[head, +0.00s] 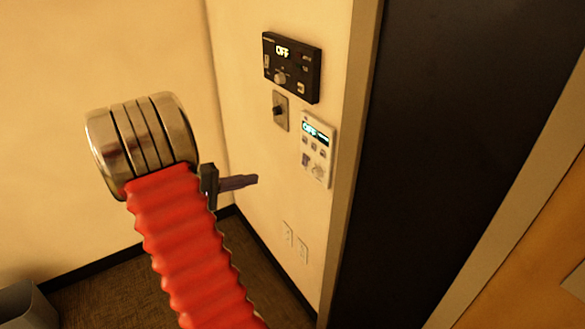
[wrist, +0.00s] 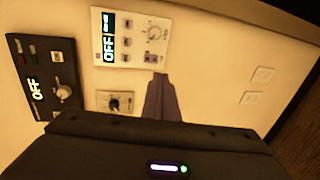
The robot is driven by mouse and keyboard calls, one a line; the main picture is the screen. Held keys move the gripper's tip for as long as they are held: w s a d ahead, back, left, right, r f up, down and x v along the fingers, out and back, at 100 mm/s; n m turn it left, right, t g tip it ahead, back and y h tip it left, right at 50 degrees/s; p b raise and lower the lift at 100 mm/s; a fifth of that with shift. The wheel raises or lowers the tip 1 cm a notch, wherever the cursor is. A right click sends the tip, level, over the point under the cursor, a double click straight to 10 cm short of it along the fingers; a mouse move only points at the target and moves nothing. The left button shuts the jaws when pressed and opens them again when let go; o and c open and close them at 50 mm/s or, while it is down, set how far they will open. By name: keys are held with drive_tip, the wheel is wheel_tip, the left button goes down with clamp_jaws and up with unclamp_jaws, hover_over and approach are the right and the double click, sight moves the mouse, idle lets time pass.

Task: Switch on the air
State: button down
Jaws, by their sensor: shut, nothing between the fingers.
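A black control panel (head: 291,67) with a lit display reading OFF and a knob is on the wall. Below it is a small metal plate with a black knob (head: 280,111). To the lower right is a white control panel (head: 317,149), its display also reading OFF, with several buttons. The wrist view shows the black panel (wrist: 48,75) at left, the white panel (wrist: 130,45) at top and the knob plate (wrist: 115,103) between. My gripper (head: 256,179) is shut and empty, left of and below the white panel.
Two wall plates (head: 295,242) sit low on the wall. A dark door (head: 425,150) in a pale frame stands right of the panels. A grey bin (head: 24,305) is at the lower left. The wall around the panels is clear.

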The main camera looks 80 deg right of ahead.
sight(303, 164)
drive_tip(key=d, duration=0.1)
drive_tip(key=d+f, duration=0.1)
drive_tip(key=s+d+h, duration=0.1)
drive_tip(key=shift+d+f, duration=0.2)
drive_tip(key=shift+f, duration=0.1)
drive_tip(key=shift+s, duration=0.1)
drive_tip(key=x, duration=1.4)
drive_tip(key=shift+s+a+r, duration=0.1)
drive_tip(key=shift+r, duration=0.15)
drive_tip(key=shift+g, duration=0.3)
